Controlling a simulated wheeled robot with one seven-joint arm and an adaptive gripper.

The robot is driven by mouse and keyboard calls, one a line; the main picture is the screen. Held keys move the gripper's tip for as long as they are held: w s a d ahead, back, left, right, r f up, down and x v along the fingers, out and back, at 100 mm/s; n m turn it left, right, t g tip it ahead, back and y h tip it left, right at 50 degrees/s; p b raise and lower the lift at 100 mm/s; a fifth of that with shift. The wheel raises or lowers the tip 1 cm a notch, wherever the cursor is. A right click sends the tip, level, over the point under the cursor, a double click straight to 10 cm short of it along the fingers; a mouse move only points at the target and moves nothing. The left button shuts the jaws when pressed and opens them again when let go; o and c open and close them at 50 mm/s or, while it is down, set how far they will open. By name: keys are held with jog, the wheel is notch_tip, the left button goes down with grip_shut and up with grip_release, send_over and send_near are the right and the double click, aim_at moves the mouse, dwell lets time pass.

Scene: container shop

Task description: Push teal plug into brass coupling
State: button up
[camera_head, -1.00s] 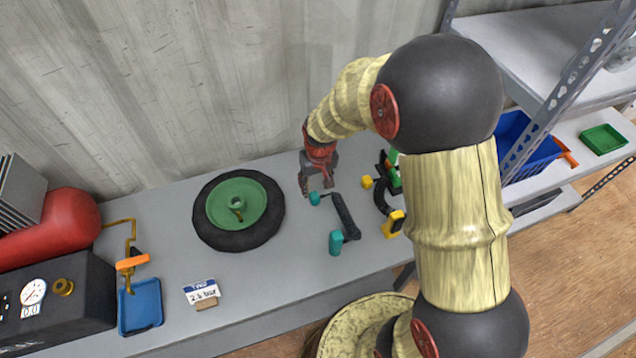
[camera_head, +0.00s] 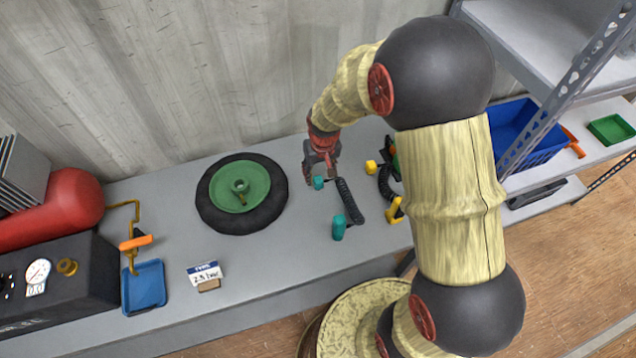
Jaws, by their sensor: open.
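A coiled black hose (camera_head: 349,200) lies on the grey bench with a small teal end piece (camera_head: 318,183) at its far end and a larger teal piece (camera_head: 339,227) at its near end. I cannot tell for sure which one is the plug. My gripper (camera_head: 320,176) is open, pointing down right at the small teal piece, which shows by its fingertips. Contact is unclear. Brass pipework (camera_head: 136,215) with an orange lever (camera_head: 135,242) stands at the compressor on the left, over a blue tray (camera_head: 144,287). The coupling's mouth is too small to make out.
A black tyre with a green hub (camera_head: 239,190) lies between the brass pipework and my gripper. A small sign (camera_head: 206,274) stands in front of it. A second, yellow-ended hose (camera_head: 394,209) lies to the right. A shelf with a blue crate (camera_head: 524,135) is at right.

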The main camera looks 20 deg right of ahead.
aim_at(318, 179)
jog(key=f+b, duration=0.1)
jog(key=f, duration=0.4)
jog(key=shift+w+a+f+b, duration=0.1)
jog(key=shift+w+a+b, duration=0.1)
jog(key=shift+b, duration=0.2)
jog(key=shift+c, duration=1.2)
grip_shut()
